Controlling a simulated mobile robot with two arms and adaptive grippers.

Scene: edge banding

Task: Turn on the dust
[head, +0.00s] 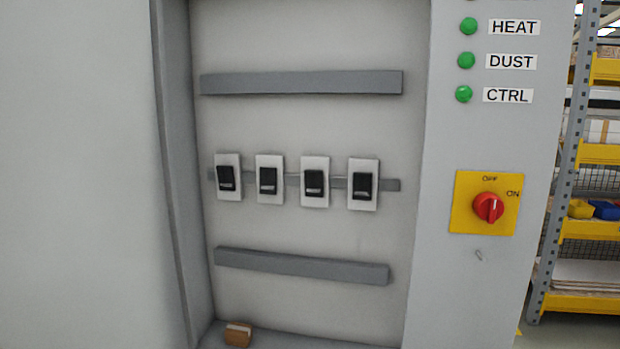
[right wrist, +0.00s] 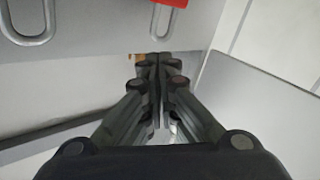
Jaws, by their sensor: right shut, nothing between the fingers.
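The DUST label (head: 511,62) sits beside a round green lamp (head: 466,61) on the cabinet's right panel. Inside the open cabinet, several white breakers with black toggles sit in a row on a grey rail: the leftmost (head: 236,190), the second (head: 269,199), the third (head: 315,201) and the rightmost (head: 363,204). I cannot read which one is for the dust. In the right wrist view my right gripper (right wrist: 158,62) is shut and empty, its fingertips together. No gripper shows in the head view.
A red rotary knob (head: 488,207) on a yellow plate (head: 464,222) marked OFF and ON is below the lamps. A small brown block (head: 237,336) lies on the cabinet floor. Shelving (head: 568,200) stands at far right. Grey loop handles (right wrist: 30,34) show in the right wrist view.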

